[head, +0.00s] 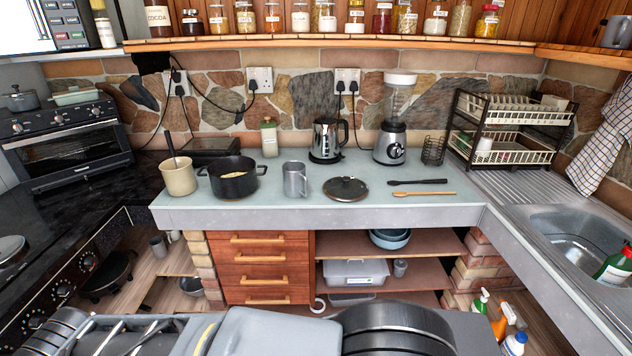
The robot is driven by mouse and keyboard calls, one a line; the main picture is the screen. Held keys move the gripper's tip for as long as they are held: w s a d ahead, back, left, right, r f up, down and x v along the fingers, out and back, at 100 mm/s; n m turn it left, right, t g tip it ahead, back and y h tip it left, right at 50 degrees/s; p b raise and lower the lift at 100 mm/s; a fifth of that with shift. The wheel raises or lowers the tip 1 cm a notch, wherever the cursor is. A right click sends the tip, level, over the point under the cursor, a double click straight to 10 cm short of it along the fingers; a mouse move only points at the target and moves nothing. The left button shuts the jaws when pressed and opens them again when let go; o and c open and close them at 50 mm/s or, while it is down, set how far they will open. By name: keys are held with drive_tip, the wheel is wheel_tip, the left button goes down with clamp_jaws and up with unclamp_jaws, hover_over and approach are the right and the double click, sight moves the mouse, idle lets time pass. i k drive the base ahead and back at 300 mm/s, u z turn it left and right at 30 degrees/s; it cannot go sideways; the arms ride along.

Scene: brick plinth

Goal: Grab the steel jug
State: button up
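The steel jug (294,180) is a small grey metal vessel with a handle on its right side. It stands upright on the pale worktop (430,212), a little left of the middle. A black pot (233,185) stands to its left and a dark round lid (346,188) lies to its right. A steel kettle (325,140) stands behind it to the right. Nothing touches the jug that I can see. My gripper is not in view; only grey and black parts of my own body show along the bottom edge.
A cream crock (178,176) stands left of the pot. A black utensil (417,182) and a wooden spoon (424,194) lie right of the lid. A blender (393,130) and dish rack (510,128) stand behind. The worktop front before the jug is clear.

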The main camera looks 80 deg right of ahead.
sight(295, 180)
drive_tip(key=z, duration=3.75)
drive_tip(key=i, duration=1.05)
drive_tip(key=u, duration=3.5)
